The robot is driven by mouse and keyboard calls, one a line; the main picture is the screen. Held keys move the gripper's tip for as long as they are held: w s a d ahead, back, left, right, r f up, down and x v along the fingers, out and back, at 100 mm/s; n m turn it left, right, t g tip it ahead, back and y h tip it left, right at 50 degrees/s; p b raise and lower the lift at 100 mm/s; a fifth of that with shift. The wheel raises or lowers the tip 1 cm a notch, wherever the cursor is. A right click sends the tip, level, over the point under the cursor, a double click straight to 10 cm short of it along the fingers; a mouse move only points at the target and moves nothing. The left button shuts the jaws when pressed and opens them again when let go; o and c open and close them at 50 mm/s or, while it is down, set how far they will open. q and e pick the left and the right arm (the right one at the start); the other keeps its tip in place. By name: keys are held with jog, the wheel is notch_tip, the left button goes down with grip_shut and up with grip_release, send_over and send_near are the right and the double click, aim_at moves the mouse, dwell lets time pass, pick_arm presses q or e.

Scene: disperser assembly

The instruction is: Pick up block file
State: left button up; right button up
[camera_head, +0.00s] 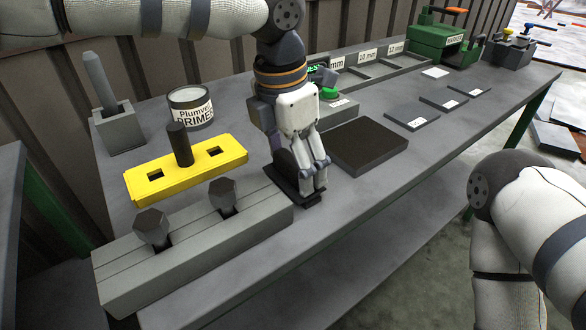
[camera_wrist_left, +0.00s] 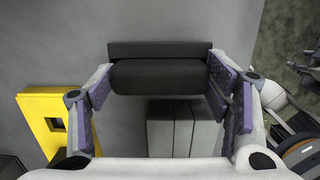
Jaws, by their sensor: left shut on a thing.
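The block file (camera_head: 284,187) is a black flat base with a rounded black grip. It sits near the front edge of the workbench, right of the grey slotted block. My left gripper (camera_head: 308,182) points down and is shut on it, its fingers hiding part of it. In the left wrist view the block file (camera_wrist_left: 160,77) lies between the two purple-padded fingers of the left gripper (camera_wrist_left: 160,90). I cannot tell whether its base touches the bench. My right arm shows at the right, but its gripper is out of view.
A grey slotted block (camera_head: 190,252) with two dark pegs and a yellow plate (camera_head: 220,152) stand to the left. A primer can (camera_head: 190,106) is behind. A dark brown pad (camera_head: 365,146) lies to the right. Flat grey plates (camera_head: 412,118) lie further right on the workbench (camera_head: 455,128).

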pick_arm(q)
jog(key=shift+r, duration=0.3)
jog(key=r, duration=0.4)
jog(key=shift+s+d, duration=0.35)
jog(key=s+d+r+p, duration=0.1)
jog(key=s+d+r, duration=0.6)
jog(key=s, duration=0.3)
jog(key=shift+s+d+r+p, duration=0.3)
jog(key=shift+r, duration=0.4)
pick_arm(e)
jog(key=shift+w+r+t, duration=0.5)
jog(key=shift+w+r, duration=0.55)
